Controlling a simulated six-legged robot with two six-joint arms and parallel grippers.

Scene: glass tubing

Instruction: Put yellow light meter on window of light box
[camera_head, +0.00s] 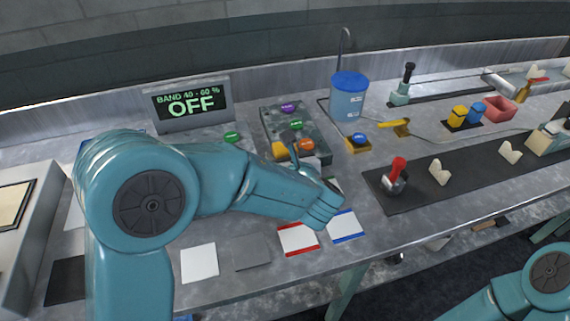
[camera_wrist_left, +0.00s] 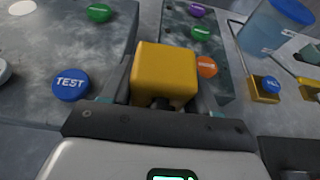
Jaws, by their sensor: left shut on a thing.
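The yellow light meter shows as a yellow block (camera_wrist_left: 165,72) between the fingers of my left gripper (camera_wrist_left: 163,98) in the left wrist view. In the head view a bit of the yellow block (camera_head: 279,150) shows past my left wrist, in front of the grey button box. My left gripper (camera_head: 297,163) is shut on it; the wrist hides most of the fingers. What looks like the light box (camera_head: 35,225), a pale box with a cream, dark-framed window (camera_head: 14,204), stands at the far left, cut by the picture edge and well away from the gripper. My right gripper is out of view.
A display (camera_head: 190,104) reading "BAND 40 - 60 % OFF" stands at the back. The button box (camera_head: 318,131) is close beside the held block. A blue-lidded container (camera_head: 348,95) stands right of it. White (camera_head: 199,263), grey, red-edged and blue-edged cards lie along the front.

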